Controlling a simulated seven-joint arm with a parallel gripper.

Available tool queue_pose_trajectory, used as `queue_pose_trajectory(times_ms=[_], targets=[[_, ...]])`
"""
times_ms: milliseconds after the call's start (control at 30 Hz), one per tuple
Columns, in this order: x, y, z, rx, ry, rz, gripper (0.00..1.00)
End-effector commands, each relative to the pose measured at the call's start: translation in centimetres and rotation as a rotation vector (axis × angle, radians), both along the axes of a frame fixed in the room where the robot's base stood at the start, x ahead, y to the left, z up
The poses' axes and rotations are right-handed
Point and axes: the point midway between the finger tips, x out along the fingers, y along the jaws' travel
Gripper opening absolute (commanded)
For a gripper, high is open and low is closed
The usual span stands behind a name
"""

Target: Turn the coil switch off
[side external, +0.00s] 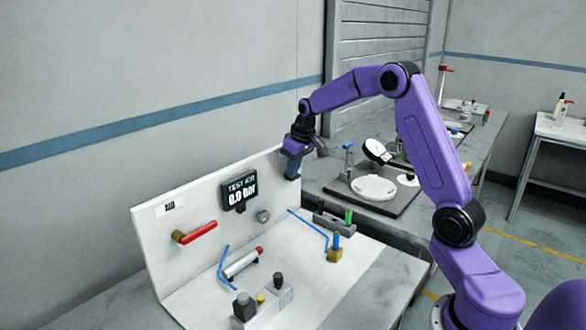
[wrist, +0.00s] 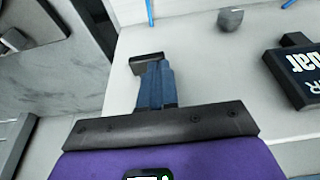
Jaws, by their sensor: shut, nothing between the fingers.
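My gripper (side external: 291,172) is at the upper right end of the upright white panel (side external: 196,192), pointing down, with its fingers shut and empty. In the wrist view its blue fingers (wrist: 155,80) are together. A small dark block (wrist: 147,58) shows right at the fingertips in the wrist view. It may be the coil switch, but I cannot tell its position or whether the fingers touch it. No switch is clearly labelled as the coil switch in either view.
A dark display (side external: 240,193) reading 0.0 bar and a grey knob (side external: 263,216) are on the panel. A red-handled lever (side external: 197,233) is at its left. Blue tubes, a cylinder (side external: 242,262) and a block with buttons (side external: 262,299) are on the white base below.

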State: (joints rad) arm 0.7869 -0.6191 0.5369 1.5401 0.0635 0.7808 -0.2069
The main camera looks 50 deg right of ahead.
Motion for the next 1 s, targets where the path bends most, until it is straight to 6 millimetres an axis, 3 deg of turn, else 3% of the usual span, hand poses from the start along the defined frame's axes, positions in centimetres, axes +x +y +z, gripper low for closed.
queue_pose_trajectory(times_ms=[1000], targets=[[-0.01, 0.81, -0.35, -0.173, 0.001, 0.003, 0.0]])
